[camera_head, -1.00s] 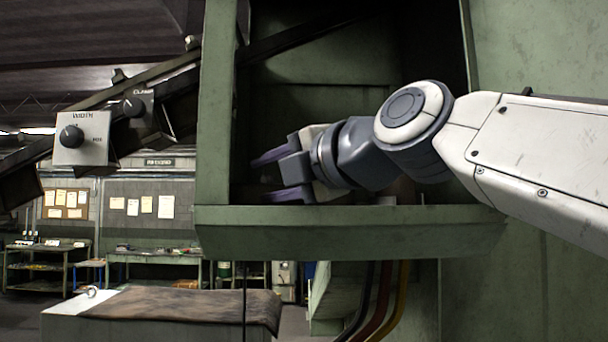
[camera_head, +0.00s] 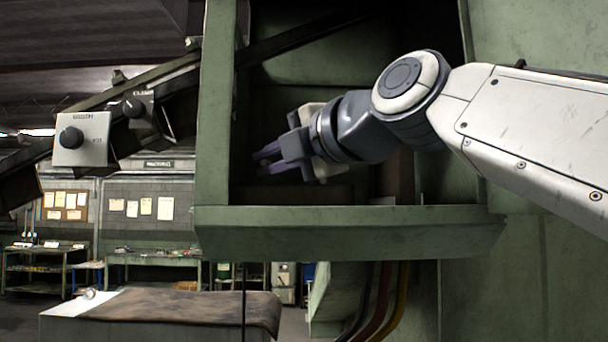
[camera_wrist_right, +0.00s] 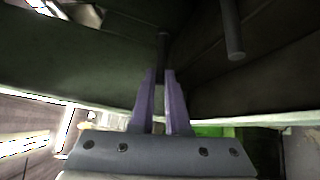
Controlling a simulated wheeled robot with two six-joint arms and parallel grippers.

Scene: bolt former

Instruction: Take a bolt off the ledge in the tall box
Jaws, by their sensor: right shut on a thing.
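The tall green box (camera_head: 215,130) is open at the front, and my right gripper (camera_head: 264,162) reaches into it from the right. Its purple fingers are close together. In the right wrist view, the fingertips (camera_wrist_right: 160,75) are shut on a dark, thin bolt (camera_wrist_right: 162,48) that sticks out beyond them. In the head view the bolt is too dark to make out. A second dark rod (camera_wrist_right: 232,30), perhaps another bolt, shows to the right, apart from the fingers. The ledge is hard to tell in the dark inside. My left gripper is not in view.
The box's front lip (camera_head: 350,232) lies below my right gripper. A sloping dark rail with a knob box (camera_head: 82,140) runs at the left. A bench with a brown cover (camera_head: 185,308) stands low at left. Cables (camera_head: 375,300) hang below the box.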

